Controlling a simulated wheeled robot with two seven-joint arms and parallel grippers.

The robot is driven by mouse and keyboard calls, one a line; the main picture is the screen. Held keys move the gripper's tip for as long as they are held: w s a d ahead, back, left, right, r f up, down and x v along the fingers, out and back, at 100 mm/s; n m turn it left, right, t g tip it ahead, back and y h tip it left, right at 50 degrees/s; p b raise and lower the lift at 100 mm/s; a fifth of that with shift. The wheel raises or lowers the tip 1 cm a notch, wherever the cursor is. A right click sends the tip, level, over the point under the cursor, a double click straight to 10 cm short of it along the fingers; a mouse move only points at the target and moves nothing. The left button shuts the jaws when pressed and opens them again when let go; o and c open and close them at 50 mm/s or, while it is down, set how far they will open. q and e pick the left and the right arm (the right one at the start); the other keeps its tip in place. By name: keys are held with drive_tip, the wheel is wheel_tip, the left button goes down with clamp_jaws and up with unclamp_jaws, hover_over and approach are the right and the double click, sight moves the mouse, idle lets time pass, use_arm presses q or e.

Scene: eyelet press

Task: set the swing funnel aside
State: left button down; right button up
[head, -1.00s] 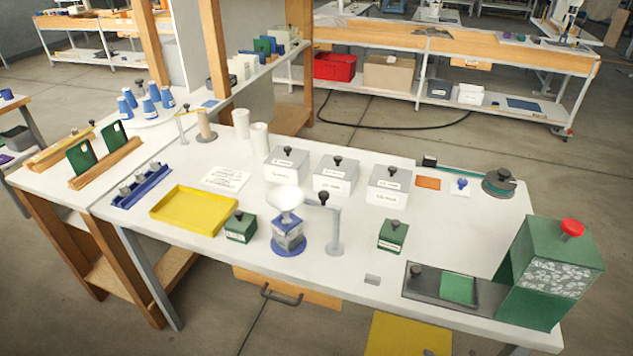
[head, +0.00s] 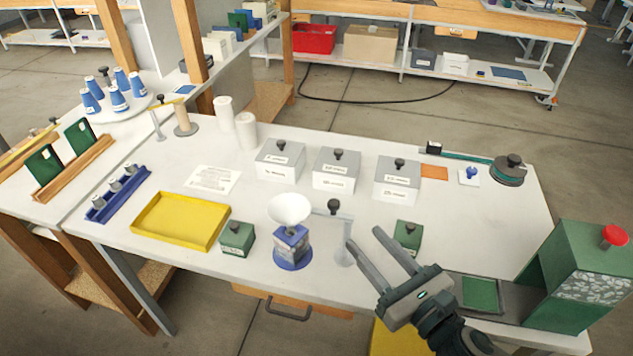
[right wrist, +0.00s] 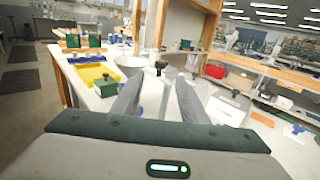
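The swing funnel is a white bowl (head: 290,208) over a blue-and-grey block on a round blue base (head: 292,248). Its arm runs right to a grey post (head: 343,246), with a black knob (head: 334,206) near the post. In the right wrist view, a black knob (right wrist: 160,67) shows beyond the fingertips and the white bowl (right wrist: 131,61) is left of it. My right gripper (head: 364,236) is open and empty, just right of the post in the head view; I cannot tell whether it touches. It also shows in the right wrist view (right wrist: 159,92). My left gripper is out of view.
Green boxes stand left (head: 237,238) and right (head: 407,236) of the funnel. Several grey lidded boxes (head: 337,170) stand behind. A yellow tray (head: 181,221) lies left. A green press with a red button (head: 614,236) stands right. The tabletop in front of the grey boxes is partly clear.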

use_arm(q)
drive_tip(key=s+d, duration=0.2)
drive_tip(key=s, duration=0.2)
use_arm(e)
drive_tip(key=p, duration=0.2)
approach(331, 199)
drive_tip(key=p+x, duration=0.3)
drive_tip(key=x, duration=0.9)
drive_tip(key=shift+w+a+f, duration=0.1)
drive_tip(key=shift+w+a, duration=0.05)
drive_tip(key=shift+w, duration=0.25)
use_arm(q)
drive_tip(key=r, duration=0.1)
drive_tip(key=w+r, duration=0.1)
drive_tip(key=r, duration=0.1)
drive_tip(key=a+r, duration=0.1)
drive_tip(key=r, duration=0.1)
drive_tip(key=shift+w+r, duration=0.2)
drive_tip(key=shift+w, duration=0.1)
use_arm(e)
drive_tip(key=shift+c, duration=0.6)
clamp_jaws()
